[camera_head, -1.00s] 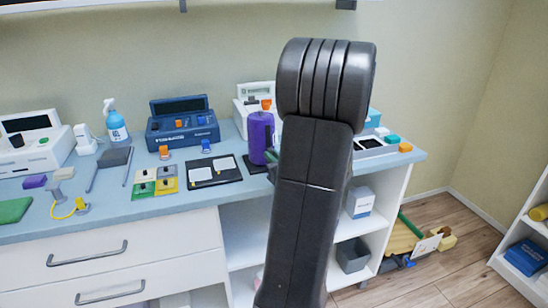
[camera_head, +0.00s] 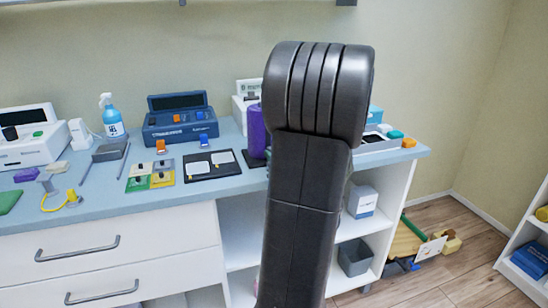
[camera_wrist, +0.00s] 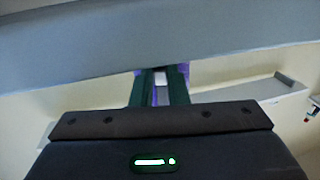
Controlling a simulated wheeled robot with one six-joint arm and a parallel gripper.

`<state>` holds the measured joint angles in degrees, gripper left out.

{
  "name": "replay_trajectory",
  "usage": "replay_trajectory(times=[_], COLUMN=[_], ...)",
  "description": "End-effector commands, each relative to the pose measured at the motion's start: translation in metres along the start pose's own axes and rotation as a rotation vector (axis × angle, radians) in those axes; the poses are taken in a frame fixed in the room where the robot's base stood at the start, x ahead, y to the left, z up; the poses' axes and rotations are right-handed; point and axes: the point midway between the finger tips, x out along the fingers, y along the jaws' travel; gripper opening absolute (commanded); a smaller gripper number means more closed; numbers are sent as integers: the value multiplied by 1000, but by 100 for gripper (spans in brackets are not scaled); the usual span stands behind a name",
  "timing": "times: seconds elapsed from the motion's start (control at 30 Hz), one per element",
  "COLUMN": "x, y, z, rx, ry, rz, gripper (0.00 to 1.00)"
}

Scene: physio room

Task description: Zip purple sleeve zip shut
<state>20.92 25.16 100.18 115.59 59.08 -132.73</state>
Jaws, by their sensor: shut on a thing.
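The purple sleeve (camera_head: 255,132) stands upright as a cylinder near the back of the blue-grey counter. My arm covers its right side, so its zip cannot be made out in the head view. My gripper (camera_wrist: 161,76) shows in the wrist view as two dark green fingers close together. They are shut on a small pale grey piece, which looks like the zip pull (camera_wrist: 160,82). Purple of the sleeve shows just beside and behind the fingertips. In the head view my gripper is hidden behind my arm.
On the counter (camera_head: 110,193), left of the sleeve, are a black tray with white cards (camera_head: 230,172), coloured blocks (camera_head: 150,178), a blue device (camera_head: 180,120) and a spray bottle (camera_head: 112,118). Open shelves (camera_head: 392,200) lie below right. The floor at right is partly clear.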

Motion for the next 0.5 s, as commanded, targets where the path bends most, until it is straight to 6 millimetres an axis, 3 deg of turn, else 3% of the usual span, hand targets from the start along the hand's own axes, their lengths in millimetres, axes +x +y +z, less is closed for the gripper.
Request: replay_trajectory(times=[0.03, 0.07, 0.17, 0.5], x=[-1, -1, -1, -4], y=[-1, -1, -1, 0], z=[6, 6, 6, 4], rx=[4, 4, 3, 2], ry=[-12, -13, -11, -6], rz=[0, 0, 0, 1], gripper=[0, 18, 36, 36])
